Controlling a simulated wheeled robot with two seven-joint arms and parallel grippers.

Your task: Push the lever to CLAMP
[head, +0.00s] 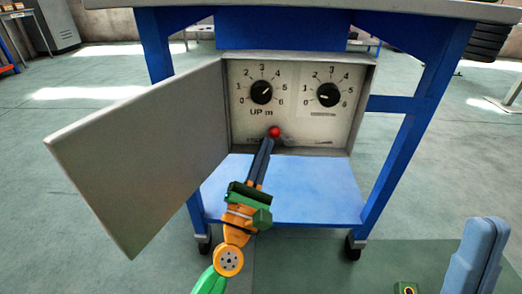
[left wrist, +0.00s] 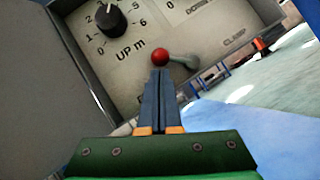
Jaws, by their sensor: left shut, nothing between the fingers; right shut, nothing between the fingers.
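The lever has a red ball knob (head: 274,131) and sits low on the panel inside the open grey box. In the left wrist view its red knob (left wrist: 160,59) is left of its grey shaft (left wrist: 183,63), and the CLAMP label (left wrist: 234,39) is further right. My left gripper (head: 267,142) is shut and empty. Its fingertips are right at the knob, just below it in both views; I cannot tell whether they touch. My right gripper (head: 486,228) is shut and empty at the lower right, away from the box.
The box door (head: 140,150) stands open to the left. Two black dials, left (head: 261,92) and right (head: 328,95), are above the lever; the left is labelled UP m. The box is on a blue cart with a lower shelf (head: 310,190) and side legs.

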